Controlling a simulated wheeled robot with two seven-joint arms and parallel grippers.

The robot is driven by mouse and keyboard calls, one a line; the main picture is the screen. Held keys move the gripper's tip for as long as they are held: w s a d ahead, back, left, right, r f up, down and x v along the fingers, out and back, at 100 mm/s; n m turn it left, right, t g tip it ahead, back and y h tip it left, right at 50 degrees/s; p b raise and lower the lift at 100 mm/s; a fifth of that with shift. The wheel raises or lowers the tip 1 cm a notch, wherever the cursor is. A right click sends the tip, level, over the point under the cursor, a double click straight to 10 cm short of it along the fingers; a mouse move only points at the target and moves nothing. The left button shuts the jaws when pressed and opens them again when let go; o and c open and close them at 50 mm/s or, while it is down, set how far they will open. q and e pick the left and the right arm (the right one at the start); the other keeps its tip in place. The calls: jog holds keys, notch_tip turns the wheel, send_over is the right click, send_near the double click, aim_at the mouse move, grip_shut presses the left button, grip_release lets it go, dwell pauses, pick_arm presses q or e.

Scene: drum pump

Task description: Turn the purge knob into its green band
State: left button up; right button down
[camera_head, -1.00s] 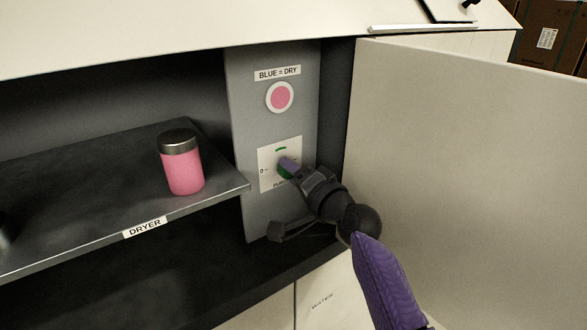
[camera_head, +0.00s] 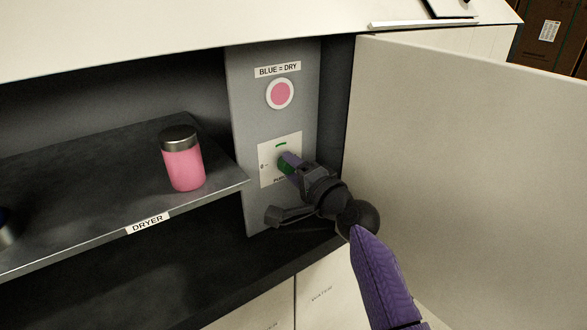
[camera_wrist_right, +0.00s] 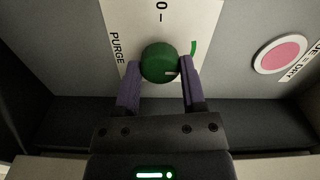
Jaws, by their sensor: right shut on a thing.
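The green purge knob (camera_wrist_right: 160,60) sticks out of a white plate (camera_head: 267,166) on the grey panel. In the right wrist view it has a small pale mark (camera_wrist_right: 171,73) on its lower right, pointing roughly right. The green band (camera_wrist_right: 194,48) is a short arc on that side, at the plate's top in the head view (camera_head: 281,145). I cannot tell whether the mark lines up with the band. My right gripper (camera_wrist_right: 160,72) is shut on the knob, one purple finger on each side. It partly hides the knob in the head view. My left gripper is not in view.
A pink indicator (camera_head: 280,94) sits under a "BLUE = DRY" label (camera_head: 278,69). A pink jar (camera_head: 183,162) with a metal lid stands on the dryer shelf (camera_head: 90,180) at the left. A large open door panel (camera_head: 460,160) bounds the right side.

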jog(key=shift+c, duration=0.8)
grip_release()
jog(key=v, duration=0.9)
jog(key=shift+s+d, duration=0.3)
